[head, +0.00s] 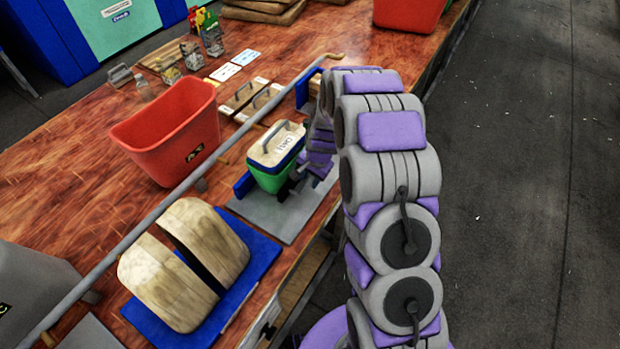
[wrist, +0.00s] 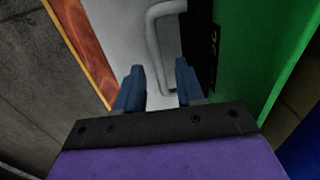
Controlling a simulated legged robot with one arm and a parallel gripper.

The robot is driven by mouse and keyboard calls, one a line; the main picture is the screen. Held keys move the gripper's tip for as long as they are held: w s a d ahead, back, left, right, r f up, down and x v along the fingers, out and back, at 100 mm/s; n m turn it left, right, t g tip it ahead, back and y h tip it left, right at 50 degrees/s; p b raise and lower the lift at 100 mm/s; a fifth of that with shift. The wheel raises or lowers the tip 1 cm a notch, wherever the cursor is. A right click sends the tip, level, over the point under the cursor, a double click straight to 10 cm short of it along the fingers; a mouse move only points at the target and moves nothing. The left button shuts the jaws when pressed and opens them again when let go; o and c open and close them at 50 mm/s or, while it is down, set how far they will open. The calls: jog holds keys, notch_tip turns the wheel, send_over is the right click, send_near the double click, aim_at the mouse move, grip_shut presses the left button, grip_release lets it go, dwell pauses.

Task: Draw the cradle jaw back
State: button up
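A green container (head: 268,180) with a blue rim and a wooden lid (head: 277,145) sits in a press on a grey base plate (head: 262,214). A blue upright block (head: 243,185) stands at its left. I cannot tell for sure which part is the cradle jaw. In the wrist view a grey bar handle (wrist: 154,45) stands beside a dark panel (wrist: 198,25) and the green container (wrist: 245,50). My gripper (wrist: 159,88) is open, its two blue fingers apart, with the handle's near end between or just beyond them. Contact is unclear. In the head view my arm hides most of the gripper.
A red bin (head: 170,135) stands on the wooden table (head: 60,185) to the left. A long grey rail (head: 150,215) runs past the press. Two wooden blocks (head: 165,283) lie on a blue plate (head: 245,287) nearer me. The floor (head: 530,180) at right is clear.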

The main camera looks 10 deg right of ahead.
grip_shut()
dwell(0.4)
dwell(0.4)
